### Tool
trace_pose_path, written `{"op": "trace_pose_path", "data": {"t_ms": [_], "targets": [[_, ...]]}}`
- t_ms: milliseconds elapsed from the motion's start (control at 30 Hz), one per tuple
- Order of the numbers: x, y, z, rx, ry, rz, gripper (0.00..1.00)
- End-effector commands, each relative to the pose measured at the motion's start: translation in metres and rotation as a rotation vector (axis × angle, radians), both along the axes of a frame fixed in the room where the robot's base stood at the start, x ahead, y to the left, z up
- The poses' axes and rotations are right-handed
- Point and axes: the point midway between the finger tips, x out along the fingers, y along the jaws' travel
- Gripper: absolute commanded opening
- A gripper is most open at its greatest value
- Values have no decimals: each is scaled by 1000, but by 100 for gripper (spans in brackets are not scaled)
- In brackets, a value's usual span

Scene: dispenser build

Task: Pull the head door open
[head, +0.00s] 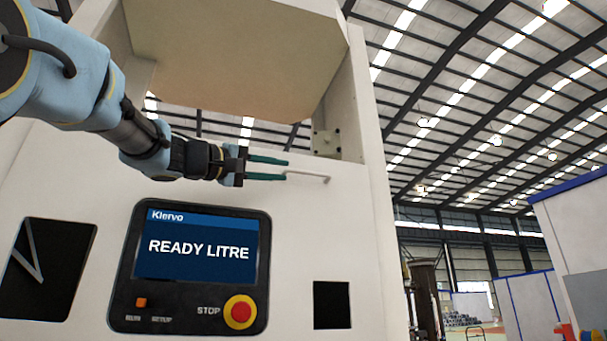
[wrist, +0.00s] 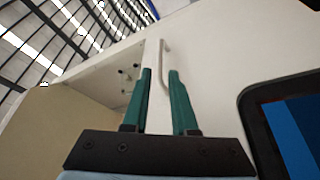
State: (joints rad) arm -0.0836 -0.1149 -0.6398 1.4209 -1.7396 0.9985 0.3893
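The dispenser (head: 190,190) is a tall off-white machine filling the left half of the head view. A thin pale bar handle (head: 312,176) sits on its front, below the right side of an upper opening; it also shows in the wrist view (wrist: 164,62). My gripper (head: 284,169) is open, its two green fingers pointing right at the handle's left end. In the wrist view the handle lies between and just beyond the fingertips (wrist: 160,72); I cannot tell whether they touch it. I cannot tell which panel is the head door.
A beige block (head: 235,45) overhangs the opening and also shows in the wrist view (wrist: 60,130). Below my arm is a control panel (head: 190,265) reading "READY LITRE", with a red STOP button (head: 240,312). A dark square recess (head: 331,305) is at its right.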

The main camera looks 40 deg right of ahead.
Motion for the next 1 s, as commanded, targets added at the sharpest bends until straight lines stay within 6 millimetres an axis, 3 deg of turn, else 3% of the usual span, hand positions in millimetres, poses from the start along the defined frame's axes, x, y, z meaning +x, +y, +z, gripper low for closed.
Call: {"op": "trace_pose_path", "data": {"t_ms": [300, 500, 967, 1000], "targets": [[0, -56, 18, 1, 8, -3, 26], [-1, -81, 21, 0, 4, -1, 26], [-2, -92, 19, 1, 1, 2, 26], [-2, -92, 19, 1, 1, 2, 23]]}}
